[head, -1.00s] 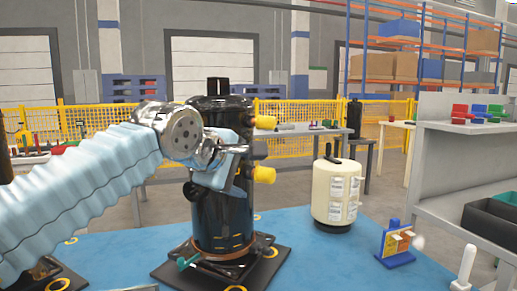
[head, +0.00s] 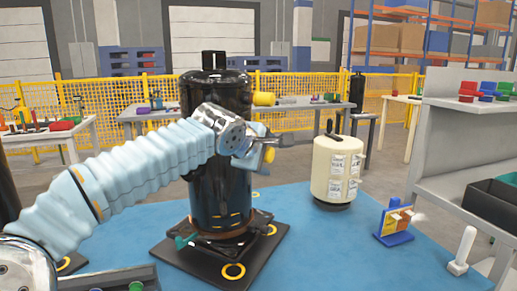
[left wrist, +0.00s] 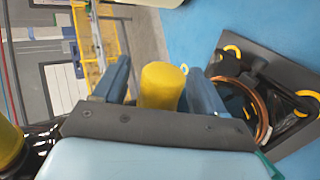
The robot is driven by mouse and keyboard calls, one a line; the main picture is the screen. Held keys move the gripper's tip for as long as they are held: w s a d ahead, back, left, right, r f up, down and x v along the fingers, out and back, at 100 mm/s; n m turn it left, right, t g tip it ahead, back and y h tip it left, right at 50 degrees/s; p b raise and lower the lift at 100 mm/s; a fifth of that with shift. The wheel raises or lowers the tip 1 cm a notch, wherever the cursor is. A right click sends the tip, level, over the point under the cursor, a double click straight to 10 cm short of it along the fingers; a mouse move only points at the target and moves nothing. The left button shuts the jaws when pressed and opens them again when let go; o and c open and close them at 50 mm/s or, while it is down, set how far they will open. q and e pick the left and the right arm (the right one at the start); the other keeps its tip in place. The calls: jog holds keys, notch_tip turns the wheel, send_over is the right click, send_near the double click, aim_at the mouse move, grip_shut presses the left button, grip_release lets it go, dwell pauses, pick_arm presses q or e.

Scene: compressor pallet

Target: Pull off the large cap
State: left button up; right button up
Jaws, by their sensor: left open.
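The black compressor (head: 215,95) stands upright on its dark base plate (head: 180,258). Two yellow caps stick out from its right side. The upper yellow cap (head: 263,99) is clear of the gripper. The lower yellow cap (head: 268,153) is partly hidden by my left gripper (head: 277,143). In the left wrist view this cap (left wrist: 163,84) stands between the two blue fingers, with the jaws open around it and small gaps at its sides. Another yellow cap (left wrist: 9,145) shows at the lower left there. I cannot tell which cap is larger. My right gripper is not in view.
A cream tank (head: 337,170) stands right of the compressor on the blue surface (head: 330,245). A small blue stand (head: 395,222) is at the right. A grey shelf unit (head: 450,150) borders the right side. Blue surface between compressor and tank is clear.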

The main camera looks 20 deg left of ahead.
pick_arm(q)
jog(key=shift+w+f, duration=0.15)
jog(key=shift+w, duration=0.05)
grip_shut()
dwell(0.6)
